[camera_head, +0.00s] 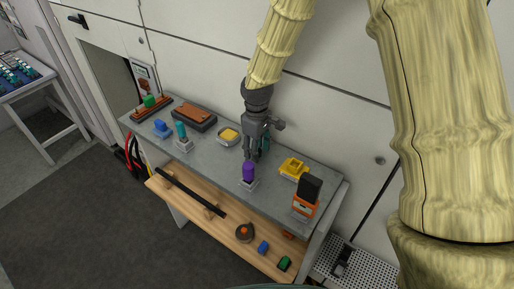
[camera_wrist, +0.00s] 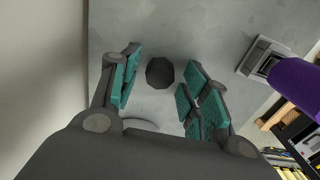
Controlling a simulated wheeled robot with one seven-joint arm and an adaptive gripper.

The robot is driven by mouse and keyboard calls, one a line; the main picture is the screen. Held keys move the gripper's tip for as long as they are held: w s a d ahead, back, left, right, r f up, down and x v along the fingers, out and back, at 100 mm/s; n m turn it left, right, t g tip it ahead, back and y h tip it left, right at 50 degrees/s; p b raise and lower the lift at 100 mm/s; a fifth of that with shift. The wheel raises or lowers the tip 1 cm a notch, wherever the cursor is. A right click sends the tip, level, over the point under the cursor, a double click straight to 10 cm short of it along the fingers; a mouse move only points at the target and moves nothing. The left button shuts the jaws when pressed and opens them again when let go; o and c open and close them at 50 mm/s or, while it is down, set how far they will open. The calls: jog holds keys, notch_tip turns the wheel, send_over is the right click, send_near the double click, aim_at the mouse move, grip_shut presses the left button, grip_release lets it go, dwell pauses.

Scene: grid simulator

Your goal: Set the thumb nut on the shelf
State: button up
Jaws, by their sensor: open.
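The thumb nut (camera_wrist: 160,72) is a small dark round knurled piece on the grey bench top (camera_wrist: 215,30). In the wrist view it sits between my gripper's two teal-padded fingers, with gaps to both sides. My gripper (camera_wrist: 163,88) is open and empty, pointing down over the bench. In the head view my gripper (camera_head: 256,154) is over the back middle of the bench, and I cannot make out the nut there. The wooden shelf (camera_head: 212,227) runs low along the bench's front, below the grey top.
A purple-topped piece on a grey base (camera_head: 248,175) stands close to my gripper. A yellow block (camera_head: 293,168) and an orange-black device (camera_head: 306,198) are to the right. The shelf carries a black bar (camera_head: 190,194), a round piece (camera_head: 244,232) and small blocks. A wall rises behind.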

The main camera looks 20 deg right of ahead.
jog(key=shift+r, duration=0.2)
notch_tip(320, 180, up, 12)
jog(key=b, duration=0.4)
jog(key=shift+b, duration=0.3)
